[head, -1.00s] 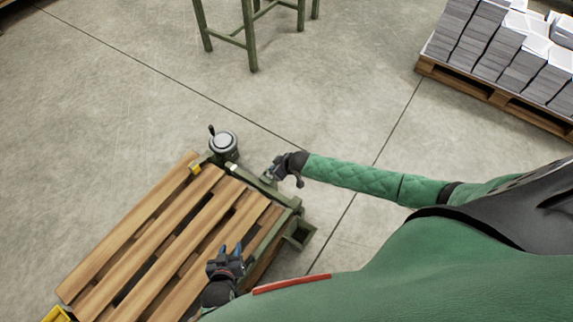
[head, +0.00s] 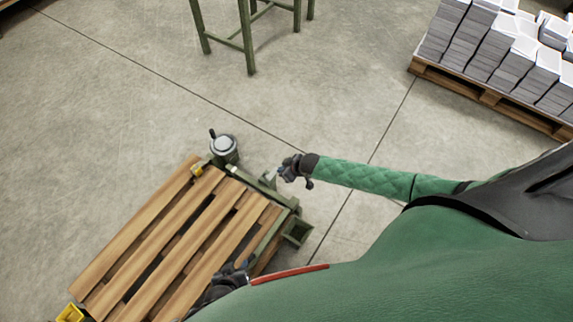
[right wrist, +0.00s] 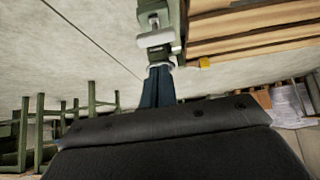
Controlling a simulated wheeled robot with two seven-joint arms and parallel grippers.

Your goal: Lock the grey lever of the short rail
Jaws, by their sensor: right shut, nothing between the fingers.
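A green metal rail (head: 238,175) runs along the short end of the wooden pallet. My right gripper (head: 281,172) is at the outer side of this rail, near an upright greenish-grey piece (head: 268,180). In the right wrist view its dark blue fingers (right wrist: 158,70) are shut and empty. Their tips are at or very close to a light grey piece (right wrist: 155,40) on the green metalwork; I cannot tell whether they touch. This piece may be the grey lever. My left gripper (head: 240,268) is low over the pallet's near edge, mostly hidden by my body.
The slatted wooden pallet (head: 165,235) fills the lower left. A round grey-topped fitting (head: 223,147) with a dark handle stands at the rail's far end. A green-legged stand (head: 247,40) and a pallet with paper stacks (head: 485,50) stand farther off. Open floor lies between.

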